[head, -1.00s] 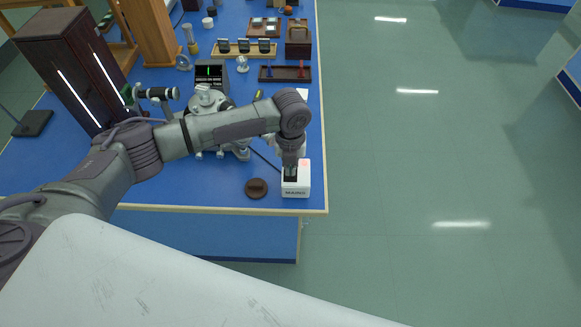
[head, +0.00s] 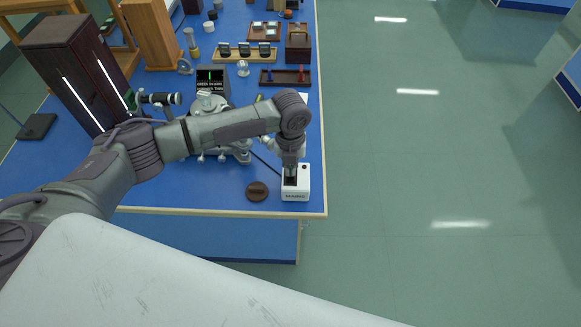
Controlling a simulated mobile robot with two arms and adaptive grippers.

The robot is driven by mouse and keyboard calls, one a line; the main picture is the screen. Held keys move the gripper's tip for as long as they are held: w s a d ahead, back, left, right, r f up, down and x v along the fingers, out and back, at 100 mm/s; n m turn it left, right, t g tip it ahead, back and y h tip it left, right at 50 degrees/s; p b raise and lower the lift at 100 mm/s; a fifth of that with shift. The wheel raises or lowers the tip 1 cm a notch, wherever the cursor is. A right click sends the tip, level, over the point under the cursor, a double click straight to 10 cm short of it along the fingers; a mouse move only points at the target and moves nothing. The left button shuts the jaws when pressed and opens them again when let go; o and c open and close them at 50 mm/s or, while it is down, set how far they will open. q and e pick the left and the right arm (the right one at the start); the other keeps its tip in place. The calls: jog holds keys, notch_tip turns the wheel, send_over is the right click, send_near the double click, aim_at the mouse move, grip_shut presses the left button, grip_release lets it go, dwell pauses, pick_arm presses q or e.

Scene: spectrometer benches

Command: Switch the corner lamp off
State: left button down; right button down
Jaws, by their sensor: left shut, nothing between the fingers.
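A small white box (head: 303,188) with a dark label on its front stands at the near right corner of the blue bench. I take it to be the corner lamp's unit. A small dark round spot (head: 304,167) shows on its top, and no red glow shows there. My left gripper (head: 290,180) points down over the left part of the box top, with its fingers shut and empty. Its tips look at or just above the box; I cannot tell if they touch. The gripper hides part of the top. My right gripper is not in view.
A brown round cap (head: 257,191) lies just left of the box. A spectrometer (head: 212,106) and a dark cabinet with lit slits (head: 75,75) stand farther back. The blue bench (head: 180,190) ends close to the right of the box; open floor lies beyond.

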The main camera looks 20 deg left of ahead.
aim_at(291, 178)
pick_arm(q)
jog(key=shift+r+p, duration=1.85)
jog(key=shift+r, duration=0.35)
jog(key=shift+f, duration=0.1)
